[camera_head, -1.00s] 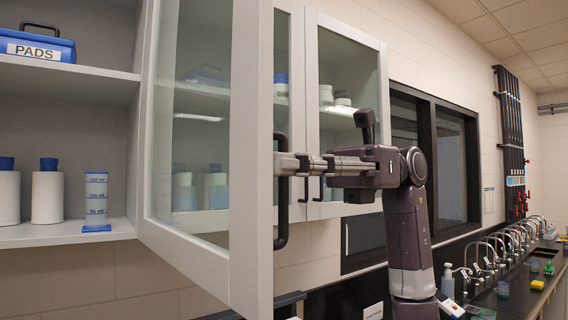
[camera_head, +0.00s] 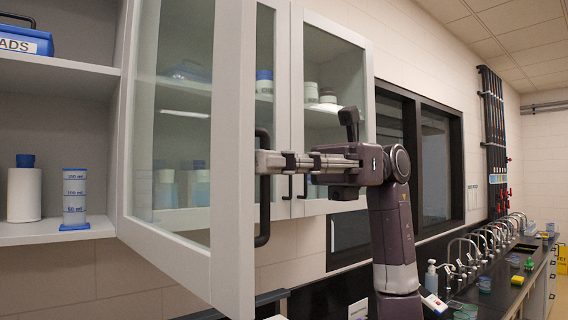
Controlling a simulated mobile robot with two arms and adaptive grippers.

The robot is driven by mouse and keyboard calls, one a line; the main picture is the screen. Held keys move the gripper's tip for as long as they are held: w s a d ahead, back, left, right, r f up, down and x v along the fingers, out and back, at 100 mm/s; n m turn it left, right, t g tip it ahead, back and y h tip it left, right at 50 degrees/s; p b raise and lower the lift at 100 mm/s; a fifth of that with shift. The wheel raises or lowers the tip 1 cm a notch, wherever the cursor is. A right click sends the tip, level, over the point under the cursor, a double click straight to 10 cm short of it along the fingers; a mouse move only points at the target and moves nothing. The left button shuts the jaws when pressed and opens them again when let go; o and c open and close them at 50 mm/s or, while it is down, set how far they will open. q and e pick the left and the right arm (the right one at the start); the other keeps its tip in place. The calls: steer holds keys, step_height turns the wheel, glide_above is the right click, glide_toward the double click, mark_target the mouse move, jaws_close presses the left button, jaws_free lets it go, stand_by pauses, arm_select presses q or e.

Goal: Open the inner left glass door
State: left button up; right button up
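The inner left glass door (camera_head: 232,190) stands swung open towards me, its pale frame seen at a steep angle. Its black bar handle (camera_head: 263,222) is on the outer face near the free edge. My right gripper (camera_head: 268,162) reaches in from the right at the handle's upper half. Its fingers cover part of the handle and look shut on it; the far finger is hidden. My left gripper is not in view.
A closed glass door (camera_head: 337,120) is right of the open one. Open shelves at left hold a blue box (camera_head: 24,42), a white bottle (camera_head: 24,190) and a graduated container (camera_head: 74,197). A counter with several taps (camera_head: 470,250) runs along the right.

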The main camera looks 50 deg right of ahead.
steer(key=v, duration=1.1)
steer(key=shift+d, duration=0.35)
steer(key=shift+s, duration=0.15)
